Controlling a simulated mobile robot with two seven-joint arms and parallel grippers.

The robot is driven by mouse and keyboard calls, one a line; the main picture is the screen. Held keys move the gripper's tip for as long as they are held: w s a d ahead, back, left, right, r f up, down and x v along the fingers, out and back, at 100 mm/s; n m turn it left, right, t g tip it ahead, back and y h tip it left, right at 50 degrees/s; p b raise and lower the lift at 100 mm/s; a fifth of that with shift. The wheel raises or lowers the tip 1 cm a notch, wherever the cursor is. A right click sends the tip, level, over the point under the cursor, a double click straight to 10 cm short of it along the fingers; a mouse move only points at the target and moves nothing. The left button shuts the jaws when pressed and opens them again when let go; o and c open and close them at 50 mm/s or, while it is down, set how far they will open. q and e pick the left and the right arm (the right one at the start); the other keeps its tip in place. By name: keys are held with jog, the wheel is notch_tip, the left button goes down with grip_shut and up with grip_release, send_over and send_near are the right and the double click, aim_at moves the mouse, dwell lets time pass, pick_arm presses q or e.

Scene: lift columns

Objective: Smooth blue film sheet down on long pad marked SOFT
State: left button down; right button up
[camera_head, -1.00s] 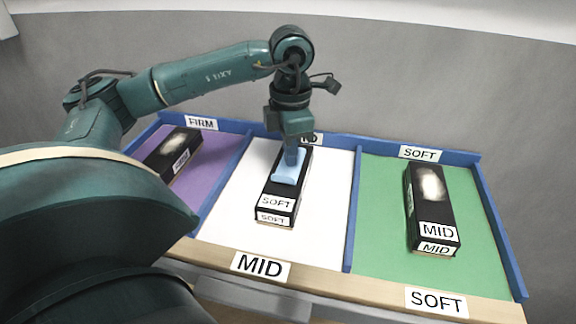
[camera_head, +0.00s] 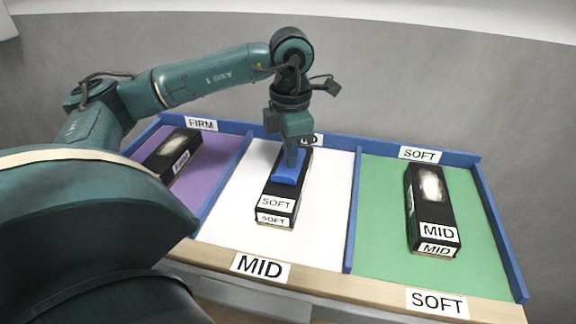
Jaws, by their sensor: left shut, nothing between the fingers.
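The long black pad marked SOFT (camera_head: 277,204) lies in the white middle compartment, its label end facing me. The gripper hides the far end of the pad and part of the film. My right gripper is not in view.
A black pad marked MID (camera_head: 434,210) with a whitish patch lies in the green compartment (camera_head: 385,240) labelled SOFT. Another black pad (camera_head: 172,152) lies in the purple compartment (camera_head: 213,165) labelled FIRM. Blue dividers (camera_head: 353,215) separate the compartments. The white floor (camera_head: 325,205) beside the middle pad is bare.

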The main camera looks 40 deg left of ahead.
pick_arm(q)
jog(key=shift+f, duration=0.1)
